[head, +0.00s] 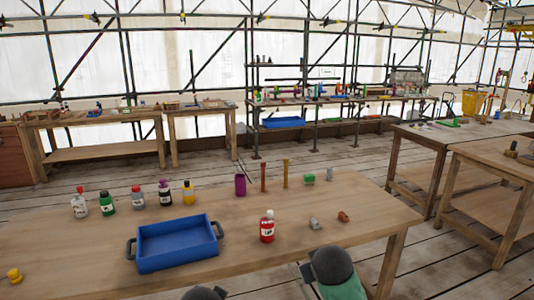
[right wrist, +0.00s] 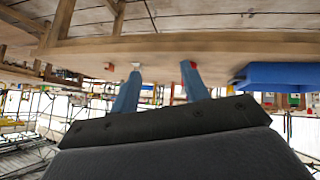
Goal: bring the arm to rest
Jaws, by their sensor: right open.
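In the right wrist view, which is upside down, my right gripper (right wrist: 162,68) shows two blue fingers spread apart with nothing between them. It is at the near side of the wooden table (head: 330,205), and its fingertips overlap the table's objects in the picture; I cannot tell the distance. In the head view, dark rounded parts of my arms show at the bottom edge, one with a green part, but no fingers show there. My left gripper is in neither view.
The table bears a blue tray (head: 178,262) with dark handles, a red bottle (head: 267,228), a grey block (head: 315,223), a brown block (head: 343,217), a yellow object (head: 14,275) and several bottles behind the tray. The tray looks empty. Other wooden tables (head: 500,170) stand to the right.

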